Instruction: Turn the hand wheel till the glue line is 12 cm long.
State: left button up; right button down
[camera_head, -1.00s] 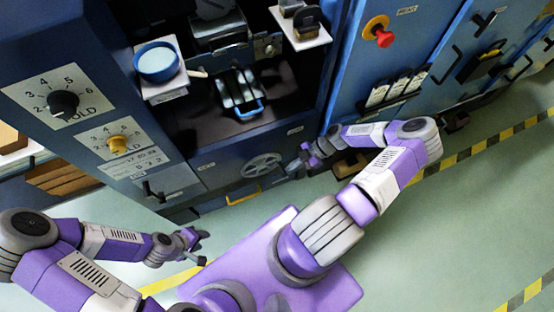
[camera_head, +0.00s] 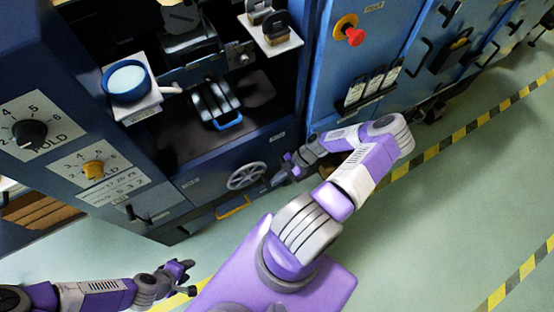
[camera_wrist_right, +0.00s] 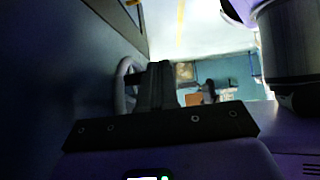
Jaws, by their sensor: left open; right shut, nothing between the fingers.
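The grey spoked hand wheel (camera_head: 247,176) is on the low front of the blue machine. My right gripper (camera_head: 274,179) is shut and empty, close to the right side of the wheel. In the right wrist view its dark fingers (camera_wrist_right: 160,78) are together beside the grey wheel rim (camera_wrist_right: 122,88); I cannot tell whether they touch it. My left gripper (camera_head: 188,276) is open and empty, low over the floor at the lower left. I cannot make out a glue line in either view.
Left of the wheel are a black knob (camera_head: 29,133), a yellow knob (camera_head: 93,169) and a number plate (camera_head: 117,187) too small to read surely. A yellow handle (camera_head: 232,207) is below the wheel. A red button (camera_head: 355,37) is at the upper right. Green floor is free at right.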

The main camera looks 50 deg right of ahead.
jog(key=p+v, duration=0.2)
jog(key=v, duration=0.5)
jog(key=shift+d+r, duration=0.15)
jog(key=shift+r, duration=0.05)
jog(key=shift+s, duration=0.15)
